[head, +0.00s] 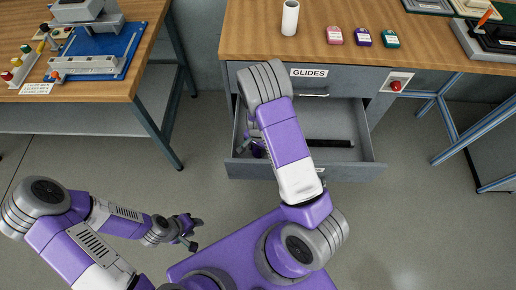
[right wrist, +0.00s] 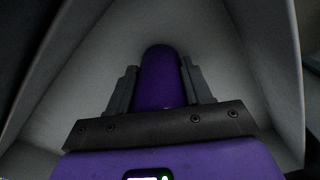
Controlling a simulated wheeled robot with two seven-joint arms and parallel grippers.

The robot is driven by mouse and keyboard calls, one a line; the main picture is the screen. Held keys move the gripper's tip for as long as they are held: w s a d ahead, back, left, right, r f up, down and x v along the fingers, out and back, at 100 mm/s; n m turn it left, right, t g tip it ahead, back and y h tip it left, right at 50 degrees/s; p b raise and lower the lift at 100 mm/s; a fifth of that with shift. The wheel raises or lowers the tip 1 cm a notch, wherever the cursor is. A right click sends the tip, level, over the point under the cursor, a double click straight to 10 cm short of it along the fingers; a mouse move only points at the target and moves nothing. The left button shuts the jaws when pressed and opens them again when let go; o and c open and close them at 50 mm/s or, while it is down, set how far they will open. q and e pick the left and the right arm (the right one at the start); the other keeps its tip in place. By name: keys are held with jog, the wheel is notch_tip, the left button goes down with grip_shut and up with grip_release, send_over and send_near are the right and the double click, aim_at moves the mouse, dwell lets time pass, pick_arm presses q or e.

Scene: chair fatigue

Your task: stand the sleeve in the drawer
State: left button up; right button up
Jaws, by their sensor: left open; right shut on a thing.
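The open drawer (head: 345,171), under the GLIDES label, is pulled out from the bench. My right arm reaches over it, and my right gripper (right wrist: 159,90) is down inside its left part. In the right wrist view it is shut on a purple, round-ended cylinder, which I take as the sleeve (right wrist: 160,75). Pale walls surround it there. In the head view my arm hides most of this gripper, and only a bit of purple (head: 258,149) shows. I cannot tell whether the sleeve touches the drawer floor. My left gripper (head: 194,234) is open and empty above the floor.
A dark bar (head: 330,143) lies in the drawer's right part. On the bench (head: 250,35) stand a white upright tube (head: 290,17) and pink, purple and green small boxes (head: 362,37). A red button (head: 396,86) is right of the drawer. Another table (head: 135,60) stands left.

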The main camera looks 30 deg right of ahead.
jog(key=shift+f, duration=0.1)
jog(key=o, duration=1.1)
notch_tip(320, 180, up, 12)
jog(key=p, duration=0.5)
jog(key=shift+p, duration=0.3)
jog(key=shift+r, duration=0.25)
